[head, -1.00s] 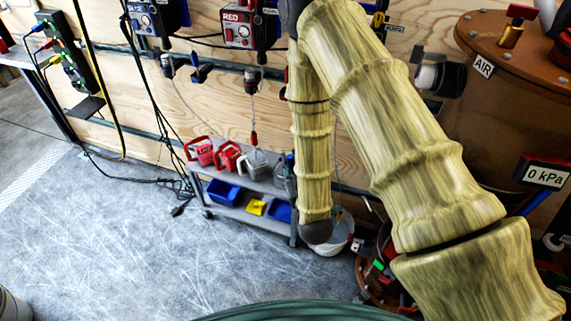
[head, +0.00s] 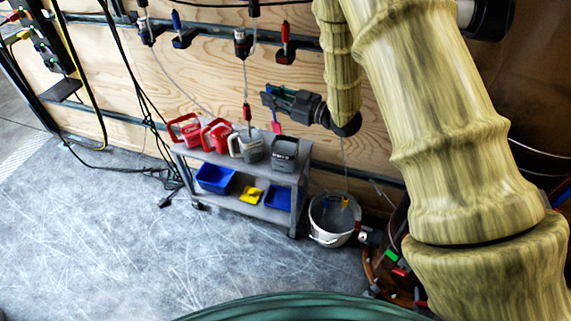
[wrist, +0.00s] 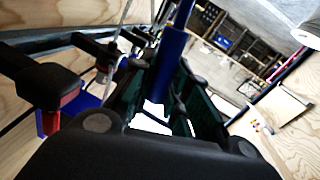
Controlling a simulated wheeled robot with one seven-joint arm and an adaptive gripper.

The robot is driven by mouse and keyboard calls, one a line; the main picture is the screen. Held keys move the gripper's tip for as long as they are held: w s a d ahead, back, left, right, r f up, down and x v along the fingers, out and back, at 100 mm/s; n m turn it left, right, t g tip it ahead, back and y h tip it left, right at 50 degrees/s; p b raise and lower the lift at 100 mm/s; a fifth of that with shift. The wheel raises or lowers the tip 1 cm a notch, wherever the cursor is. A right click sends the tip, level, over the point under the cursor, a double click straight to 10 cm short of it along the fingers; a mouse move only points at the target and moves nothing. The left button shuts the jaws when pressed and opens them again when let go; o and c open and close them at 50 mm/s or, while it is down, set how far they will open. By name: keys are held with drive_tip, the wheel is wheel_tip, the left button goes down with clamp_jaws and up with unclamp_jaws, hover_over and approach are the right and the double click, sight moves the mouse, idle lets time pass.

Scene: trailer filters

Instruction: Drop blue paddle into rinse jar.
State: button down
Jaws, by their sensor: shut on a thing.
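My gripper (head: 272,98) points left above the right end of the cart, in front of the plywood wall.
Two red jugs (head: 216,135) and a pale-handled grey jug (head: 247,146) stand left of the jar on the grey cart (head: 240,207). Blue and yellow bins fill its lower shelf. A white bucket (head: 332,222) stands at right. A thin hose hangs above the jugs.

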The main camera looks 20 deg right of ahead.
drive_tip(key=d+f+n+g+y+b, duration=0.4)
drive_tip(key=f+b, duration=0.6)
drive_tip(key=b, duration=0.3)
drive_tip(key=shift+s+d+f+n+g, duration=0.45)
drive_tip(key=shift+d+g, duration=0.5)
drive_tip(key=shift+g, duration=0.45)
drive_tip(key=shift+w+r, duration=0.1)
drive_tip(key=shift+r, duration=0.1)
drive_tip(key=c, duration=1.3)
unclamp_jaws()
drive_tip(key=v, duration=1.2)
drive_tip(key=shift+f, duration=0.1)
